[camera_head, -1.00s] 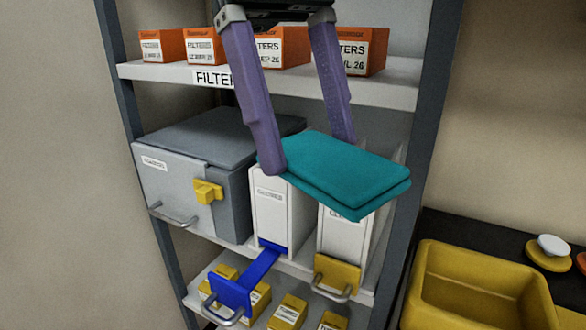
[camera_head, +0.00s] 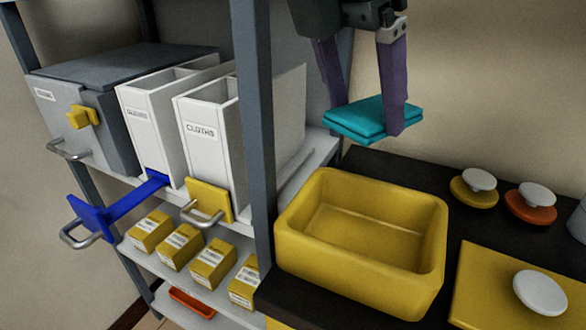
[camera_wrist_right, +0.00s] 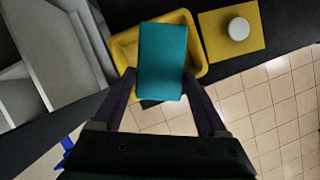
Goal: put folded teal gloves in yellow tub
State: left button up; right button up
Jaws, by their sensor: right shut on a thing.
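The folded teal gloves (camera_head: 372,118) are a flat, two-layered stack held in the air by my right gripper (camera_head: 372,112), whose purple fingers are shut on them. They are above and behind the back rim of the yellow tub in the head view. The yellow tub (camera_head: 290,248) stands on the dark counter and its visible inside is empty. In the right wrist view the gloves (camera_wrist_right: 162,62) lie between the fingers (camera_wrist_right: 160,88) and cover the middle of the tub (camera_wrist_right: 124,50). My left gripper is not in view.
A grey shelf post (camera_head: 254,120) stands left of the tub. White bins (camera_head: 205,140) and a blue handled piece (camera_head: 125,208) are on the shelf. Knobbed yellow (camera_head: 474,190) and orange (camera_head: 531,203) discs and a yellow board (camera_head: 490,290) are right of the tub.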

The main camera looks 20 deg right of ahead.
jog(key=n, duration=0.1)
jog(key=w+f+n+t+b, duration=0.1)
jog(key=n, duration=0.1)
jog(key=f+n, duration=0.1)
jog(key=n, duration=0.1)
jog(key=shift+w+d+t+y, duration=0.35)
jog(key=shift+w+t+y, duration=0.05)
jog(key=b, duration=0.3)
send_near(339, 238)
jog(key=shift+w+d+f, duration=0.1)
jog(key=shift+d+f, duration=0.45)
jog(key=shift+f, duration=0.1)
notch_tip(339, 238, down, 4)
jog(key=shift+r+b, duration=0.15)
jog(key=shift+b, duration=0.25)
jog(key=shift+f, duration=0.25)
jog(key=shift+f, duration=0.1)
